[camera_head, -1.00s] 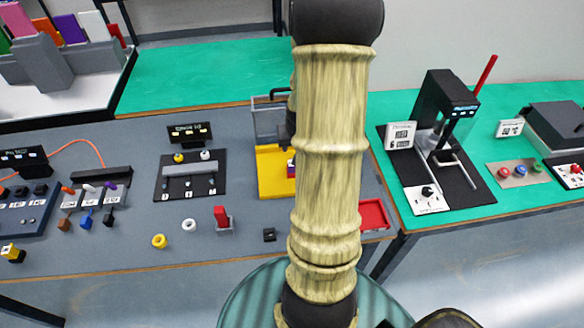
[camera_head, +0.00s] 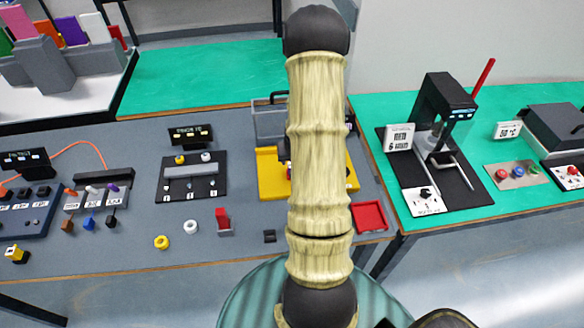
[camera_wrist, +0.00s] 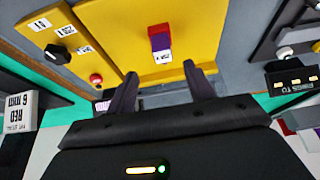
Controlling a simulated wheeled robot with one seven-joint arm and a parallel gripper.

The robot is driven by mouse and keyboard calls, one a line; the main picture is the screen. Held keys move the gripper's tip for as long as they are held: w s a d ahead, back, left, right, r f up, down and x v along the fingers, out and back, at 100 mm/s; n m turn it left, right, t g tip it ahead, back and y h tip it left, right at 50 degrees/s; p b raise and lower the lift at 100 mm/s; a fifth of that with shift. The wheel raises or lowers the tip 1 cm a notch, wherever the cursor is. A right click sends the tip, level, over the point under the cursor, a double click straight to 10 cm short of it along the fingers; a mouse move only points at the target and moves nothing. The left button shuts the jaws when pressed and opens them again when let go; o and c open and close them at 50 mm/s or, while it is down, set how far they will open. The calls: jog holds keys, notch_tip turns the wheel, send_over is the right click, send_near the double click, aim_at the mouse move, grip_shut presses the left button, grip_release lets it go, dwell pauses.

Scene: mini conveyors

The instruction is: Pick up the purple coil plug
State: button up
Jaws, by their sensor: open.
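A small purple plug (camera_head: 111,187) stands in a row with an orange plug (camera_head: 70,192) and a white plug (camera_head: 92,190) on a grey block at the left of the head view. It is well left of my arm and is too small to show a coil. My gripper (camera_wrist: 163,86) is open and empty in the wrist view, pointing at a yellow station. A purple and red block (camera_wrist: 160,40) with a white face sits on that station ahead of the fingers. In the head view my arm hides the gripper.
The yellow station (camera_head: 270,176) stands partly behind my arm. Left of it are a black panel (camera_head: 171,194), yellow and white rings, and a red block (camera_head: 222,220). A red tray (camera_head: 369,216) lies right of my arm, and a black press (camera_head: 443,100) is farther right.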

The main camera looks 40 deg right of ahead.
jog(key=shift+x, duration=1.25)
jog(key=shift+f+p, duration=0.1)
jog(key=shift+p, duration=0.25)
jog(key=shift+w+p+x, duration=0.1)
jog(key=shift+p+x, duration=0.4)
jog(key=shift+x, duration=0.75)
jog(key=shift+w+p+x, duration=0.15)
jog(key=shift+p+x, duration=0.35)
jog(key=shift+x, duration=0.75)
jog(key=shift+a, duration=0.1)
jog(key=shift+c, duration=0.2)
jog(key=c, duration=1.1)
jog(key=shift+r, duration=0.2)
notch_tip(320, 180, up, 10)
jog(key=shift+f+b, duration=0.1)
jog(key=shift+b, duration=1.15)
